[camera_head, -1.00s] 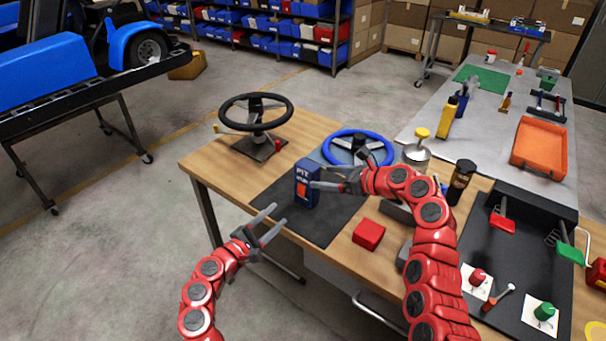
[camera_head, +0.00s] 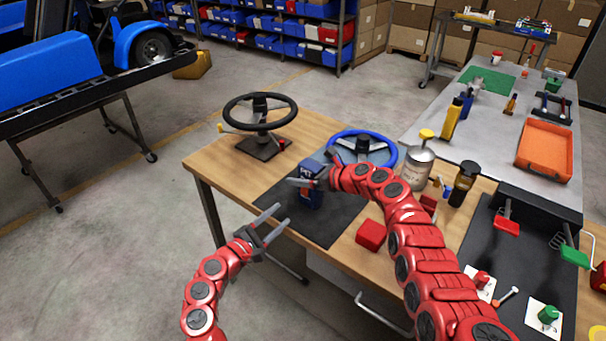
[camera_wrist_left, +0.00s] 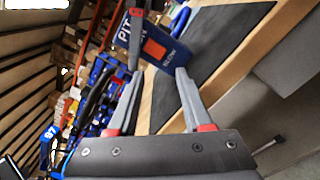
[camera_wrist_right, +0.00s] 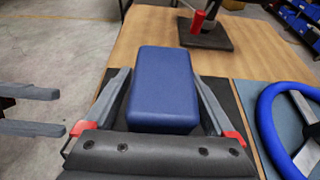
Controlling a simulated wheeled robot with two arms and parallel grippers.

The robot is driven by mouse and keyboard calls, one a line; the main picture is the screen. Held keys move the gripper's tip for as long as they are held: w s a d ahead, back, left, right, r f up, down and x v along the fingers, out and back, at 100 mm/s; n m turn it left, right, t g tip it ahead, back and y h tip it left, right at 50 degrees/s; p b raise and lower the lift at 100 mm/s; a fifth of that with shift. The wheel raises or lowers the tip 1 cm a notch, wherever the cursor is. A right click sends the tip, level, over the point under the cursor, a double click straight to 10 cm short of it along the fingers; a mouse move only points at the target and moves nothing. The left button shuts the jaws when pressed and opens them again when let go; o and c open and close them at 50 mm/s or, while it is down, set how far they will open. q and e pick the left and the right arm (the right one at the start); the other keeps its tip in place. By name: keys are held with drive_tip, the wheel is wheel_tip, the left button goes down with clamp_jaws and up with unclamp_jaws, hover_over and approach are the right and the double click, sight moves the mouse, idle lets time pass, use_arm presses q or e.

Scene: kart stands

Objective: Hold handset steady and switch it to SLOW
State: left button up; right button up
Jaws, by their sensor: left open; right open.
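The handset is a blue upright block (camera_head: 310,198) on a dark mat on the wooden table. In the left wrist view its face (camera_wrist_left: 185,62) shows white "PIT" lettering and an orange-red patch; the switch setting is not readable. My right gripper (camera_head: 304,180) is open at the handset's top. In the right wrist view the handset's blue top (camera_wrist_right: 163,85) lies between its two fingers, with a gap at least on the right. My left gripper (camera_head: 282,214) is open and empty, before the table's front edge, lower left of the handset and apart from it.
A black steering wheel on a stand (camera_head: 260,112) is behind left, and a blue steering wheel (camera_head: 362,148) behind right. A red block (camera_head: 371,234) sits right of the mat (camera_head: 325,228). A tin (camera_head: 417,168) and dark bottle (camera_head: 463,183) stand farther right.

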clamp_jaws()
use_arm(q)
drive_tip(key=shift+c, duration=1.3)
drive_tip(key=s+m, duration=0.1)
drive_tip(key=m, duration=0.1)
drive_tip(key=s+a+r+m, duration=0.1)
drive_tip(key=m, duration=0.1)
drive_tip(key=s+a+r+m+g, duration=0.1)
drive_tip(key=shift+a+r+m+y, duration=0.15)
drive_tip(key=shift+a+m+y, duration=0.05)
drive_tip(key=shift+m+y, duration=0.2)
clamp_jaws()
drive_tip(key=shift+s+a+r+m, duration=0.15)
drive_tip(key=shift+s+a+m, duration=0.2)
drive_tip(key=shift+s+m, duration=0.4)
drive_tip(key=shift+w, duration=0.15)
